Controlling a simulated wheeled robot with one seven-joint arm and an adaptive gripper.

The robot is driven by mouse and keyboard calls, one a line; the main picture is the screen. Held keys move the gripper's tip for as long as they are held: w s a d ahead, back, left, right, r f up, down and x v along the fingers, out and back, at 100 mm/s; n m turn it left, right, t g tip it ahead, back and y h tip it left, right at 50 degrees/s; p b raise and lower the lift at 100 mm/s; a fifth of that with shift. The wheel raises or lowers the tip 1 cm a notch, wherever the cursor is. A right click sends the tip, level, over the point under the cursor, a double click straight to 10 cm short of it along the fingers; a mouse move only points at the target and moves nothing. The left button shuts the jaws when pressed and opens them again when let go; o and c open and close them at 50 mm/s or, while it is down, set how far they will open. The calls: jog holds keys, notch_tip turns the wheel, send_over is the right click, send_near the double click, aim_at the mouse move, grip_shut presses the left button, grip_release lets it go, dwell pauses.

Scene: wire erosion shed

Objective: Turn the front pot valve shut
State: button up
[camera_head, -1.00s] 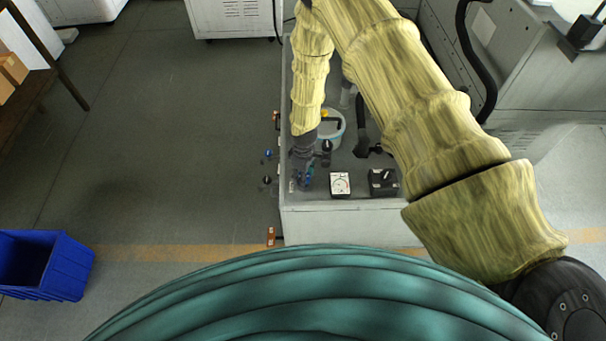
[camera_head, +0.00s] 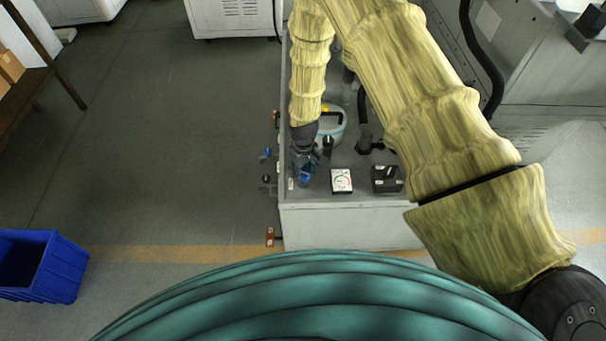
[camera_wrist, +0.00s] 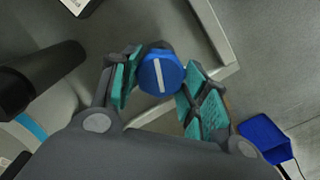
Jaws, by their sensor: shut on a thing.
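A blue valve knob with a white line on its top (camera_wrist: 159,73) sits between the teal finger pads of my gripper (camera_wrist: 163,82) in the wrist view. The white line runs nearly along the picture's vertical, slightly tilted. My gripper is shut on this knob. In the head view my gripper (camera_head: 306,167) is at the front left corner of the grey cabinet top (camera_head: 322,196). The knob shows there only as a bit of blue, and the valve body below it is hidden.
A white gauge (camera_head: 341,181) and a black box (camera_head: 387,179) stand just right of my gripper. A pale bucket (camera_head: 335,135) is behind it. Small valve knobs (camera_head: 266,153) stick out of the cabinet's left side. A blue bin (camera_head: 45,266) is on the open floor at left.

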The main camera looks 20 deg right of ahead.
aim_at(304, 172)
jog(key=m+b, duration=0.3)
jog(key=m, duration=0.3)
jog(key=shift+w+f+m, duration=0.1)
jog(key=shift+m, duration=0.2)
jog(key=m+b, duration=0.2)
jog(key=m, duration=0.3)
jog(key=shift+m, duration=0.4)
jog(key=shift+d, duration=0.1)
jog(key=o, duration=1)
notch_tip(304, 172, up, 12)
jog(key=shift+r, duration=0.1)
dwell(0.5)
